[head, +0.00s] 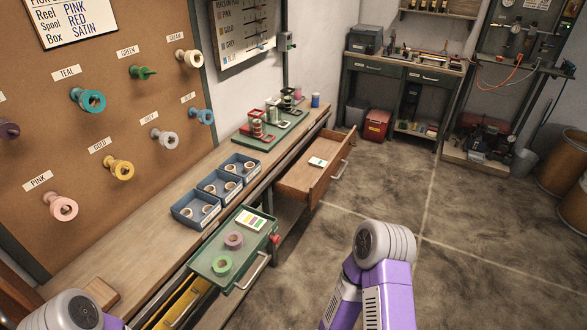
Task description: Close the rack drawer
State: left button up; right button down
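Three drawers under the long wooden bench stand pulled out, and I cannot tell which is the rack drawer. The wooden drawer (301,187) is far out, with a small card (317,162) in it and a metal handle on its front. Only links of my arms show at the bottom edge; neither gripper is in view.
Blue trays (181,224) with rolls and a green rack (256,143) of spools stand on the bench (130,248). A pegboard (110,60) with coloured spools rises behind. The floor (400,185) right of the drawers is clear.

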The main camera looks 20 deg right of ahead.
aim_at(305, 182)
jog(key=z, duration=1.25)
jog(key=i, duration=1.45)
jog(key=u, duration=0.45)
jog(key=i, duration=1)
jog(key=u, duration=0.9)
